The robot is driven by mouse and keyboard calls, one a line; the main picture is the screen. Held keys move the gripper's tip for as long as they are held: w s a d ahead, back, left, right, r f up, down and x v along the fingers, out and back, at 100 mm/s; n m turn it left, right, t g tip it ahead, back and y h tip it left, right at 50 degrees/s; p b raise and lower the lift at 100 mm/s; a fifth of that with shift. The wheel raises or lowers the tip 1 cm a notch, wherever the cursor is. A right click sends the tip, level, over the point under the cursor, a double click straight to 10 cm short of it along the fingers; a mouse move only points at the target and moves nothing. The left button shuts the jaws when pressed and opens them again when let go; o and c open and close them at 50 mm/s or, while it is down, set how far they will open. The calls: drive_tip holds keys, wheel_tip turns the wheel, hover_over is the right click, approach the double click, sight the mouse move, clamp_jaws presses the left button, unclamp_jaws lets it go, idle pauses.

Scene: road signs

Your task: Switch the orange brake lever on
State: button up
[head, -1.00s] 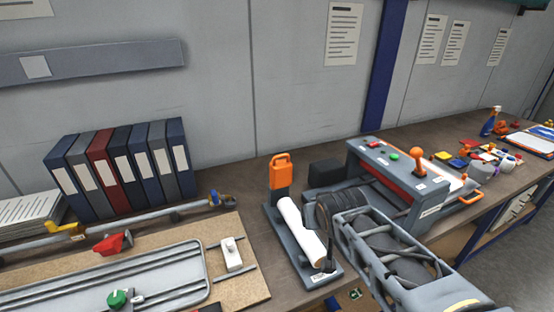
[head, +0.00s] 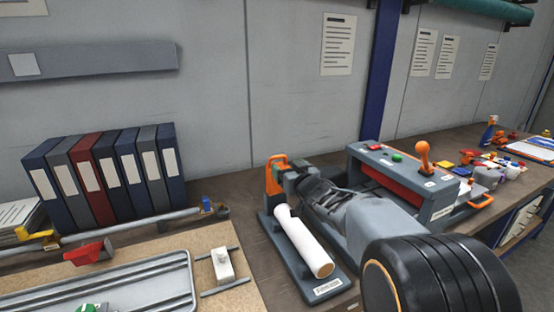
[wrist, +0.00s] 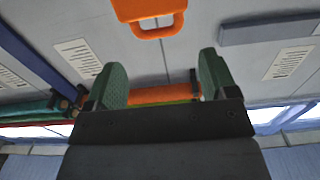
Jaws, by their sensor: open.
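An upright orange handle with a rectangular loop (head: 275,163) stands at the far end of a dark base plate, behind a white tube. I take it for the brake lever. In the wrist view its loop (wrist: 148,14) shows at the top edge, beyond and above my fingers. My gripper (head: 297,180) is just right of the handle in the head view and partly overlaps its lower part; I cannot tell whether they touch. In the wrist view my gripper (wrist: 160,85) has its two green-padded fingers wide apart, with nothing held between them.
The white tube (head: 303,240) lies on the base plate (head: 328,288) beside my arm. A grey machine (head: 405,178) with an orange-knobbed stick (head: 423,157) stands right of my arm. Binders (head: 105,175) stand at the left. An orange roll (wrist: 155,96) appears behind my fingers.

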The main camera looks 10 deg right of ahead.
sight(277, 158)
drive_tip(key=w, duration=0.2)
drive_tip(key=w+a, duration=0.1)
drive_tip(key=w, duration=0.2)
drive_tip(key=w+p, duration=0.1)
drive_tip(key=w, duration=0.2)
drive_tip(key=shift+w+a, duration=0.1)
drive_tip(key=shift+a, duration=0.2)
drive_tip(key=shift+c, duration=0.4)
drive_tip(key=c, duration=0.9)
drive_tip(key=shift+f+b, duration=0.15)
drive_tip(key=shift+b, duration=0.2)
